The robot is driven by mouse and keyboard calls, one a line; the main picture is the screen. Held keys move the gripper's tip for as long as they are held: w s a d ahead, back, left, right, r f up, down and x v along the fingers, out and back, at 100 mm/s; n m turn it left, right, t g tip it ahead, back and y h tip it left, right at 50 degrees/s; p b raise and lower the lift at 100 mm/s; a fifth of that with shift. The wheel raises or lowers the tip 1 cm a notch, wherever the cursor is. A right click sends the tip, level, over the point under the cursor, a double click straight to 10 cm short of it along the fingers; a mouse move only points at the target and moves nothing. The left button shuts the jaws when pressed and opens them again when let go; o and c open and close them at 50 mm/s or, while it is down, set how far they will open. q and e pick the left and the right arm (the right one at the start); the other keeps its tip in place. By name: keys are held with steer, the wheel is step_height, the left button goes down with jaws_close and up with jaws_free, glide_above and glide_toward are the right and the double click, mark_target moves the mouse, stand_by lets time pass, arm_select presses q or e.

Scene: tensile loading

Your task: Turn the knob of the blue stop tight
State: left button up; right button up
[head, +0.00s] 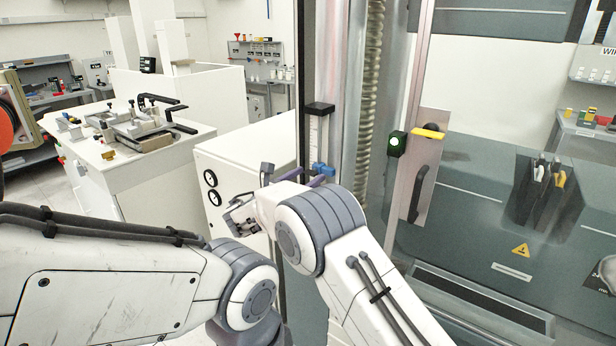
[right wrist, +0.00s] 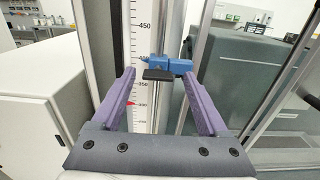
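The blue stop (right wrist: 172,65) sits on the upright scale rail, with a flat dark piece (right wrist: 158,74) on its front. Its blue right end may be the knob, but I cannot tell for sure. In the head view the blue stop (head: 322,169) shows low on the rail, just beyond my right gripper (head: 306,178). In the right wrist view my right gripper (right wrist: 158,80) is open. Its two purple fingers point at the stop, one to each side of it in the picture. I cannot tell whether the right fingertip touches it.
The white scale (right wrist: 142,30) carries a red pointer (right wrist: 132,104) below the stop. A tall screw column (head: 369,90) and a door with a black handle (head: 421,194) stand to the right. A white cabinet with dials (head: 225,165) stands close on the left.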

steer(key=shift+a, duration=0.2)
jaws_close()
steer(key=m+b, duration=0.8)
steer(key=b, duration=0.3)
steer(key=m+b, duration=0.7)
steer(key=b, duration=0.4)
steer(key=shift+f+m, duration=0.2)
steer(key=shift+m, duration=0.2)
steer(key=shift+r+m+b, duration=0.15)
steer(key=shift+m+b, duration=0.6)
steer(key=shift+m, duration=0.25)
steer(key=shift+d, duration=0.1)
steer(key=shift+o, duration=0.6)
jaws_free()
